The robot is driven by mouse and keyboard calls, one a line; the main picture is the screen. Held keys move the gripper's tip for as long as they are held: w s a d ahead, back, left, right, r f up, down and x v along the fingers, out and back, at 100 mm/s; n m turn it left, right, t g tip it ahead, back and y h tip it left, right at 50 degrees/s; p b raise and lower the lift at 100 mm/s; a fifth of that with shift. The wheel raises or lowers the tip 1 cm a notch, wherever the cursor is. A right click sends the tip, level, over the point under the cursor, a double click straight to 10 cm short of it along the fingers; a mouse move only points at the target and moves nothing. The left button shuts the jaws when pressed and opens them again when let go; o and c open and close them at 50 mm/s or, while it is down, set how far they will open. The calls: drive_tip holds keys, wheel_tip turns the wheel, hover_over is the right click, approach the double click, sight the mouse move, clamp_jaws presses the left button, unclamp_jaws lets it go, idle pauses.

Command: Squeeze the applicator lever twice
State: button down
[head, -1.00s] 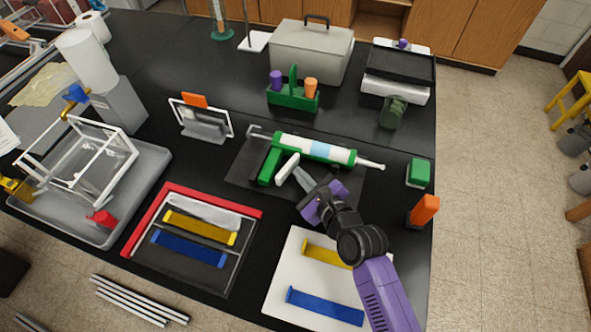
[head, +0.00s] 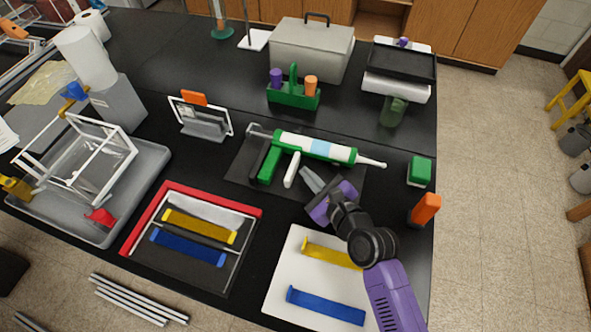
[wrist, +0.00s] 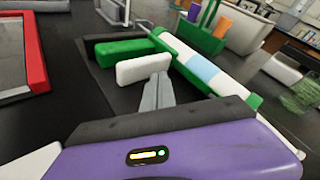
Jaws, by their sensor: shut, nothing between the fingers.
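The applicator (head: 320,148) lies on a dark mat (head: 240,172), a green and white tube with a pale blue band and a white nozzle pointing right. Its green handle (head: 269,165) and white lever (head: 291,170) stick out toward the front. In the wrist view the white lever (wrist: 143,69) is just beyond my fingertips, with the green handle (wrist: 123,52) behind it. My gripper (head: 308,175) is shut and empty, just right of the lever in the head view. In the wrist view its grey fingers (wrist: 157,92) are together; a small gap to the lever cannot be judged there.
A red-edged tray (head: 150,220) with yellow and blue strips lies left. A white board (head: 275,275) with similar strips lies below my arm. A green block (head: 419,171) and an orange object (head: 425,208) stand near the right table edge.

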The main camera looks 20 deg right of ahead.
drive_tip(key=shift+s+d, duration=0.15)
drive_tip(key=shift+d, duration=0.05)
drive_tip(key=shift+d, duration=0.1)
drive_tip(key=shift+s+d+b, duration=0.4)
drive_tip(key=shift+s+d, duration=0.35)
drive_tip(key=shift+d, duration=0.25)
drive_tip(key=shift+s+d+b, duration=0.35)
drive_tip(key=shift+s+d, duration=0.4)
drive_tip(key=shift+d, duration=0.25)
